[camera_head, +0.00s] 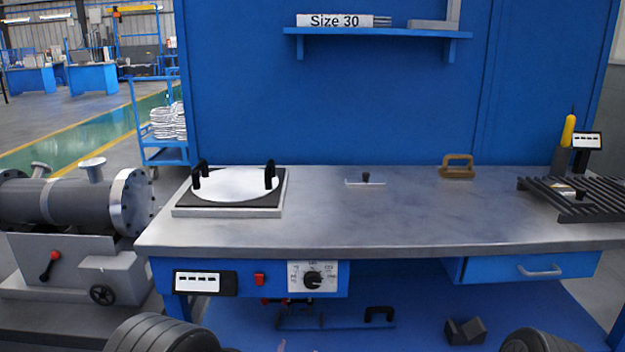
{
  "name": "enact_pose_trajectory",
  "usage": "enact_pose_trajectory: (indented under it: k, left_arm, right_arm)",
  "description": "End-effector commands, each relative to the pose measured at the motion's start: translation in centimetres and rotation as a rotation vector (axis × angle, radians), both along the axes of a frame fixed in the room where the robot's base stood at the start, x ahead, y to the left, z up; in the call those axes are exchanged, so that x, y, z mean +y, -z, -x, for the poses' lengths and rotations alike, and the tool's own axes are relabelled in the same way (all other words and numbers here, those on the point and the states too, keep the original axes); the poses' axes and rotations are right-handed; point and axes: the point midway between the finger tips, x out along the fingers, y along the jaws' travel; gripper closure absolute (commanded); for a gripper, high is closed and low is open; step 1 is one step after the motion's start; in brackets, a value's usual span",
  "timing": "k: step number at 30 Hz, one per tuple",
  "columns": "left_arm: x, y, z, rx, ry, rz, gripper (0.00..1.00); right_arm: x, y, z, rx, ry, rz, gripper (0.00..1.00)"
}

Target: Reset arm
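Neither of my grippers shows in the head view. Two dark, ribbed, rounded parts at the bottom edge, one left of the middle and one at the right, look like my own arm links. Whatever is beyond them is hidden below the frame. The workbench (330,220) stands in front of me with nothing of mine over its top. The grey flanged shell (70,202) lies on its stand at the left, apart from the bench.
On the bench are a white disc (235,184) with black handles, a small dark-knobbed piece (366,180), a brown handled block (457,167) and a dark slatted rack (575,198). A shelf (375,32) hangs above. The bench's middle front is clear.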

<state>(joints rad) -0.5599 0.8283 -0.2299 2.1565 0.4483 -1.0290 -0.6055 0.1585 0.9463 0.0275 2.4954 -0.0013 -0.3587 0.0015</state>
Motion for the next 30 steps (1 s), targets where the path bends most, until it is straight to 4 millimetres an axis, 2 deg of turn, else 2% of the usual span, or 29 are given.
enact_pose_trajectory:
  k: [1,3,5,6,9,12,15,18,21,22,30]
  left_arm:
    - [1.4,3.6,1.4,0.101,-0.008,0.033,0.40]
    - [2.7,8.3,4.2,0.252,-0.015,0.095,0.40]
    - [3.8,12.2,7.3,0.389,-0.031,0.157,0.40]
    - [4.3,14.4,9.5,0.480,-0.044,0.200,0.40]
    - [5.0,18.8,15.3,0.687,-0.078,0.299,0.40]
    - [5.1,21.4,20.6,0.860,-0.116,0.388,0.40]
    - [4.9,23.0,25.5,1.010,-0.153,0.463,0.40]
    - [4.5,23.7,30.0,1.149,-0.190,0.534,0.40]
    - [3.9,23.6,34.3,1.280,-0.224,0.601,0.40]
    - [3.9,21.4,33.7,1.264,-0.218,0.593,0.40]
    - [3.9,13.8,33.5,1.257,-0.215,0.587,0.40]
  right_arm:
    - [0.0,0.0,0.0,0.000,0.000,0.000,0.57]
    - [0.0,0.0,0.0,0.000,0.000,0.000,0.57]
    - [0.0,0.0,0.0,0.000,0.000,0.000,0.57]
    - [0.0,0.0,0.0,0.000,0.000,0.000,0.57]
    - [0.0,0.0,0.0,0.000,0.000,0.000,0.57]
    - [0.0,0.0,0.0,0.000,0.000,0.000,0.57]
    - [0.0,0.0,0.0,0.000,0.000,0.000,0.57]
    - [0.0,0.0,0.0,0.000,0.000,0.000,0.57]
    - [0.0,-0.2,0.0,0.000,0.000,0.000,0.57]
    - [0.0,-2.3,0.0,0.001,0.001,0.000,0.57]
    - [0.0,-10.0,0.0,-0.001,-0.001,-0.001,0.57]
